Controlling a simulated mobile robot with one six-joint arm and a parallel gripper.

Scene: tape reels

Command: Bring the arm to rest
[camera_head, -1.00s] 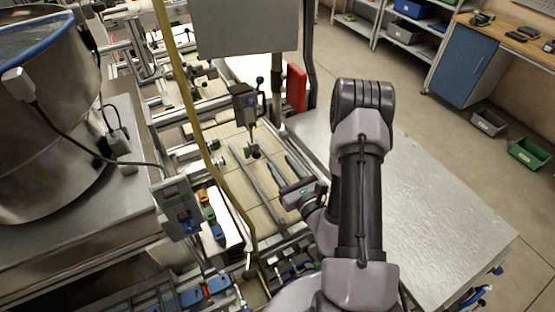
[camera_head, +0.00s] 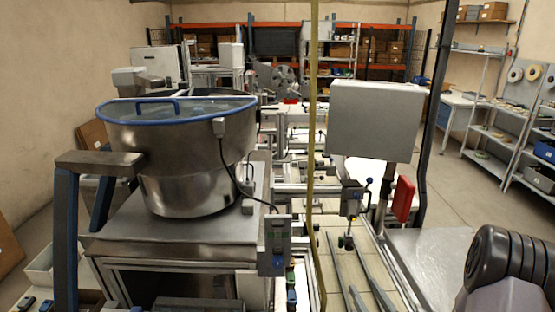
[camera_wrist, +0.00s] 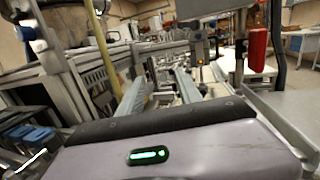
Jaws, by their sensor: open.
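My gripper (camera_wrist: 160,82) shows in the wrist view as two long grey fingers reaching forward past the housing. The fingers are apart, with a gap between them and nothing held. The grey-purple wrist housing with a lit green indicator fills the lower part of that view. In the head view, part of my arm, a dark rounded joint and a grey-purple link, shows at the lower right. The rest of my arm is cut off by the frame.
A steel bowl feeder (camera_head: 185,140) stands on a metal cabinet at the left. A grey panel (camera_head: 377,120) and a red box (camera_head: 403,199) stand beyond the workbench. A bare metal tabletop (camera_head: 435,255) lies at the right. A yellow hose (camera_head: 312,150) hangs down in the middle.

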